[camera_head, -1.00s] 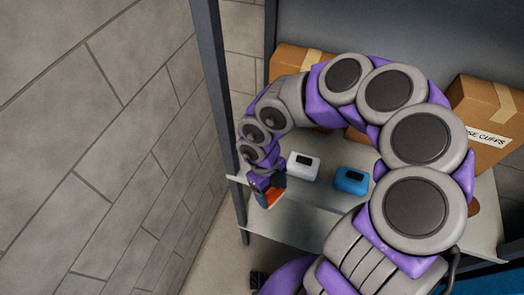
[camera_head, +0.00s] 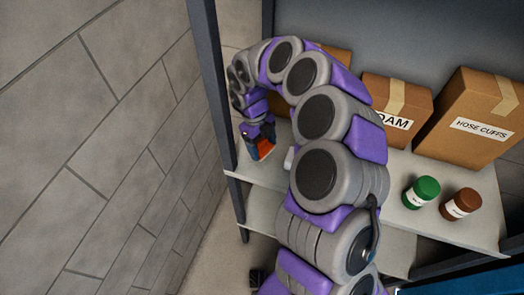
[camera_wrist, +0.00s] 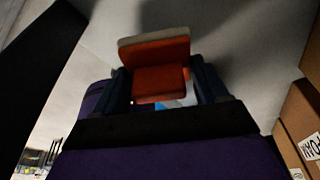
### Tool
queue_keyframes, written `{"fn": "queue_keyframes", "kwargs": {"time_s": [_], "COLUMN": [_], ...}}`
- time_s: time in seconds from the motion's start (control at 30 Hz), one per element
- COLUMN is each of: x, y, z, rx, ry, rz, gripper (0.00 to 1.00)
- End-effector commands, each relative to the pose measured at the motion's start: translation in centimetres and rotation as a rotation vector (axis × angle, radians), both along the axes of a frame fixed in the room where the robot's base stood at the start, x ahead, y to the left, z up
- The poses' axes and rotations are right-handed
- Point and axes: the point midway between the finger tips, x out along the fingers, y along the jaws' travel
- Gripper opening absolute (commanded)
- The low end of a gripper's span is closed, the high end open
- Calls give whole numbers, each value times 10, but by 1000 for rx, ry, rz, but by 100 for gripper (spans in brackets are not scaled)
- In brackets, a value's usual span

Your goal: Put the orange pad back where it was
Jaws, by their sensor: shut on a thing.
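The orange pad (camera_wrist: 160,80) is between the two dark fingers of my gripper (camera_wrist: 165,88) in the wrist view, with a pale layer along its upper edge. In the head view, my gripper (camera_head: 259,145) is at the left end of the shelf, shut on the orange pad (camera_head: 264,150). I cannot tell whether the pad touches the shelf board (camera_head: 400,160). A white object (camera_head: 289,158) shows in part to the right of my gripper, mostly hidden by my arm. A bit of white and blue shows behind the pad in the wrist view.
Cardboard boxes stand at the back, one marked FOAM (camera_head: 398,105) and one marked HOSE CUFFS (camera_head: 475,120). A green jar (camera_head: 421,192) and a brown jar (camera_head: 461,204) stand at the right front. A dark shelf post (camera_head: 209,85) rises close to my gripper's left.

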Motion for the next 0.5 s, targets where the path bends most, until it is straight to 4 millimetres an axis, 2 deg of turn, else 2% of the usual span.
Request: {"fn": "queue_keyframes", "kwargs": {"time_s": [0.17, 0.4, 0.5], "x": [2, 2, 2], "y": [0, 1, 2], "z": [-7, -37, -37], "rx": [-1, -4, -3], "ry": [2, 3, 3], "rz": [1, 0, 0], "gripper": [25, 25, 25]}}
